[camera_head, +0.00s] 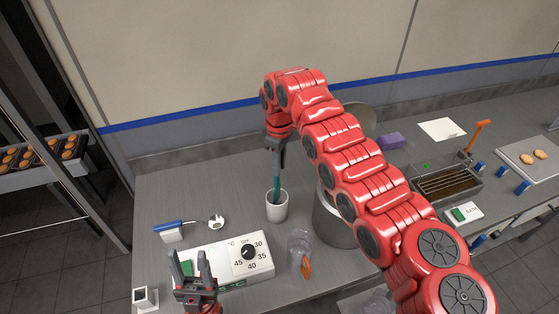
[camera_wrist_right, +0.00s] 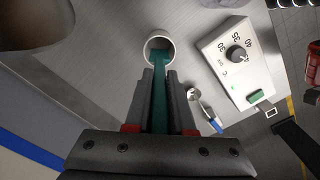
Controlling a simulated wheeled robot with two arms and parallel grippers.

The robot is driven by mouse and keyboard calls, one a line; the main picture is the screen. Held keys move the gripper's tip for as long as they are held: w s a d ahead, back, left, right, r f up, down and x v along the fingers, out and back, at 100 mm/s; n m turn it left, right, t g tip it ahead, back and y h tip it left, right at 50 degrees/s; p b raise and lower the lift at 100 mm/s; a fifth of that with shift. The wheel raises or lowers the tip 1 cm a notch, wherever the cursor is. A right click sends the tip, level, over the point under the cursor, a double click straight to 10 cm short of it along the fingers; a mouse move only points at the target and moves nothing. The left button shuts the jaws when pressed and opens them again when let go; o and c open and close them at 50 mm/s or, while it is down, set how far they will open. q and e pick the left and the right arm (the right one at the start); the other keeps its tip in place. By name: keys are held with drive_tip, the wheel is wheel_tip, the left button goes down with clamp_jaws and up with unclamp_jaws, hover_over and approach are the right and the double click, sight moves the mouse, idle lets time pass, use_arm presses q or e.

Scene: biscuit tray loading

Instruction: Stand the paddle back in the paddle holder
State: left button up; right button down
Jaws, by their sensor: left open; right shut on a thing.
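The teal paddle (camera_head: 276,183) is upright, its lower end inside the mouth of the white paddle holder (camera_head: 278,212). Whether it touches the bottom is hidden by the holder's wall. My right gripper (camera_head: 277,150) points down above the holder and is shut on the paddle's upper part. In the right wrist view the paddle (camera_wrist_right: 160,95) runs between the fingers of the right gripper (camera_wrist_right: 160,78) to the round opening of the holder (camera_wrist_right: 149,44). My left gripper (camera_head: 190,264) is open and empty, in front of the white dial box.
The dial box (camera_head: 225,258) stands left of the holder. A blue-handled ladle (camera_head: 190,224) lies behind it. A clear jug (camera_head: 299,250) and a large metal pot (camera_head: 331,222) stand to the right. A bath with a wire rack (camera_head: 448,185) is further right.

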wheel_tip(320, 180, down, 7)
drive_tip(key=b, duration=0.4)
drive_tip(key=shift+r, duration=0.2)
drive_tip(key=c, duration=0.7)
unclamp_jaws()
